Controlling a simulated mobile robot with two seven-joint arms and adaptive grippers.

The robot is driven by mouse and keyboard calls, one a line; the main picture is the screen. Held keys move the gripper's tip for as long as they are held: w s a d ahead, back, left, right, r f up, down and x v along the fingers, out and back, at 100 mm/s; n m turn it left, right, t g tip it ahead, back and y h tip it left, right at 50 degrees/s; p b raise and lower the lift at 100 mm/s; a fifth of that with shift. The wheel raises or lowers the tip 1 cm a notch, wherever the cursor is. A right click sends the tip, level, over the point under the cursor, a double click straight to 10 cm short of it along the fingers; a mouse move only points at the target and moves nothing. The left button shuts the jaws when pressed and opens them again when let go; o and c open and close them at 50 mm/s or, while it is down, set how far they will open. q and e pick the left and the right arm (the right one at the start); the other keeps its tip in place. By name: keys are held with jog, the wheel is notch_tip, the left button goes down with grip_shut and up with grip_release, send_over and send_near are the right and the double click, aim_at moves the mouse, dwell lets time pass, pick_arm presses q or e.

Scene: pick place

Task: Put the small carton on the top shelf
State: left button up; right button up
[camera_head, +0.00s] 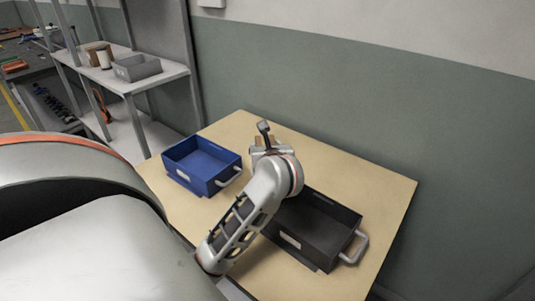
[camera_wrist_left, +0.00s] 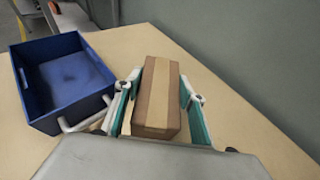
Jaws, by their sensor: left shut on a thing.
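The small carton (camera_wrist_left: 158,95) is a brown box with a paler tan band along its top. My left gripper (camera_wrist_left: 157,103) is shut on it, one finger on each side, in the left wrist view. In the head view my left gripper (camera_head: 268,143) is over the table between the blue and black bins, and the carton is largely hidden by the wrist. A white shelf (camera_head: 150,83) of the rack stands at the upper left; the rack's upper part is cut off by the picture edge. My right gripper is not in view.
A blue bin (camera_head: 190,171) and a black bin (camera_head: 325,246), both with handles, stand on the wooden table (camera_head: 388,196). The shelf holds a grey bin (camera_head: 137,69), a spool (camera_head: 104,60) and a brown box. A wall runs behind the table. Rack posts border the shelf.

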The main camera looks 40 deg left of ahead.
pick_arm(q)
jog(key=shift+f, duration=1.5)
jog(key=shift+f+b, duration=0.15)
jog(key=shift+b, duration=0.2)
jog(key=o, duration=1.4)
jog(key=shift+c, duration=0.2)
